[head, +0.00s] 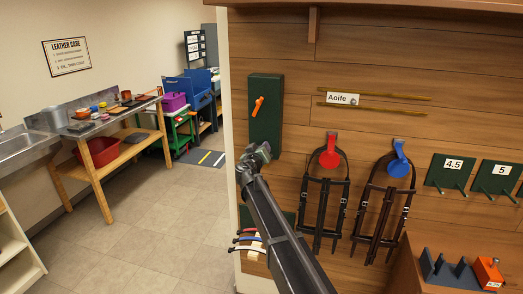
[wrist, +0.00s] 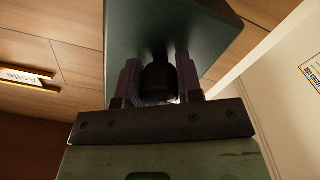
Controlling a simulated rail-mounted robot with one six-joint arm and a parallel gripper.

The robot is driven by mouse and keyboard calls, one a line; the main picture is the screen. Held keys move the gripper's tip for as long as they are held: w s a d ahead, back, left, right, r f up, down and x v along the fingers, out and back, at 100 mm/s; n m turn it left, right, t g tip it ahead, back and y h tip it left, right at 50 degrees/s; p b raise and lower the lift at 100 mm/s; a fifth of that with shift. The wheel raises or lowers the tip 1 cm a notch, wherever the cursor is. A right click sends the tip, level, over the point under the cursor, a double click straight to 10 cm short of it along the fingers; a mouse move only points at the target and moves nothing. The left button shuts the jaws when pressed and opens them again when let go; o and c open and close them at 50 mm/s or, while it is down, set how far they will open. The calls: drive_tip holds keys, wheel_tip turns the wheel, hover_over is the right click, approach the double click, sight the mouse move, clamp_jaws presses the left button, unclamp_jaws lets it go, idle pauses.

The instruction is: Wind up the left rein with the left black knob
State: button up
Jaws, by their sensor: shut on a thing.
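A dark green wall box (head: 265,98) with an orange lever (head: 257,106) is mounted on the wood panelling. My gripper (head: 256,152) is at the box's lower end in the head view, and the arm covers the wall just below it. In the wrist view, the two fingers of my gripper (wrist: 158,85) are shut on a round black knob (wrist: 157,76) at the underside of the green box (wrist: 170,28). The knob is hidden in the head view. I cannot make out a separate left rein; two dark strap sets, a left one (head: 311,212) and a right one (head: 364,216), hang to the right.
A red holder (head: 329,157) and a blue holder (head: 398,163) carry the straps. A thin brass rod (head: 385,94) and the "Aoife" sign (head: 342,99) are above them. Green numbered plates (head: 451,172) stand out with pegs at right. The floor (head: 150,230) at left is clear.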

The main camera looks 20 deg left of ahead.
drive_tip(key=shift+m, duration=0.3)
drive_tip(key=o, duration=0.9)
drive_tip(key=s, duration=1)
drive_tip(key=shift+s+d, duration=0.4)
